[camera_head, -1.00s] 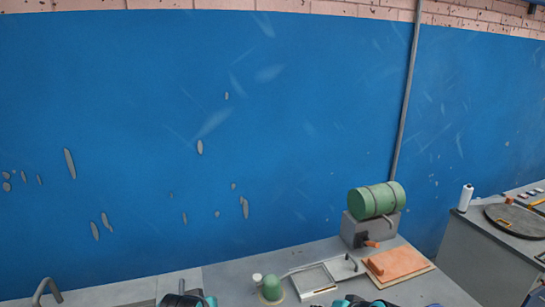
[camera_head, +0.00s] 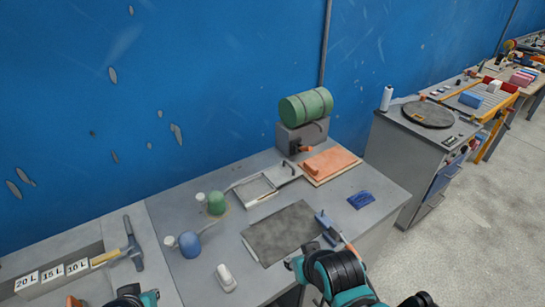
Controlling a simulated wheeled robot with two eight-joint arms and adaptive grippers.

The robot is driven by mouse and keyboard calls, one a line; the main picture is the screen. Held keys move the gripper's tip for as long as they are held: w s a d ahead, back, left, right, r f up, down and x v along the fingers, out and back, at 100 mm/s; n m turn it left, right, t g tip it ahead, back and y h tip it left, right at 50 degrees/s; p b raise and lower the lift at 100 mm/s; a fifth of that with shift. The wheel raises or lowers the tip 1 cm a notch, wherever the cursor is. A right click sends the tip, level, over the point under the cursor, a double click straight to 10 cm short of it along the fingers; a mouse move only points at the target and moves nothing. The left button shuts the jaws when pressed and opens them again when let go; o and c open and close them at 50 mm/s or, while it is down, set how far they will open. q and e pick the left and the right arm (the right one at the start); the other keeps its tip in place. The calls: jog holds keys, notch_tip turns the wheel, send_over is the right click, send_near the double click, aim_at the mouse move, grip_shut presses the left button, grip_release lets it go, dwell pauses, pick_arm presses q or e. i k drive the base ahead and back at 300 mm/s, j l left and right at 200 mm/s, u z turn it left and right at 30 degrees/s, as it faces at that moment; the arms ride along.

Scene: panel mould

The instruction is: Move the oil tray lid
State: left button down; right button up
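A shallow, light-rimmed rectangular tray (camera_head: 240,196) lies on the grey workbench, with a flat piece and small handle at its upper right. A dark grey flat plate (camera_head: 281,234) lies in front of it. I cannot tell for certain which piece is the oil tray lid. My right arm, black and teal, comes in at the bottom just right of the plate; its gripper (camera_head: 297,264) is near the plate's front right corner, fingers unclear. My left gripper (camera_head: 134,297) shows only partly at the bottom edge, left of the plate. Neither visibly holds anything.
Green and blue domed pieces, a white item (camera_head: 225,278), a blue piece (camera_head: 361,200) and a hammer (camera_head: 130,246) lie around. Another cabinet with a round dark lid (camera_head: 428,113) stands right.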

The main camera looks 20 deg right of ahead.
aim_at(283, 173)
jog(key=l+u, duration=0.35)
jog(key=l, duration=0.3)
jog(key=l+u, duration=0.35)
jog(key=l, duration=0.4)
jog(key=i, duration=0.05)
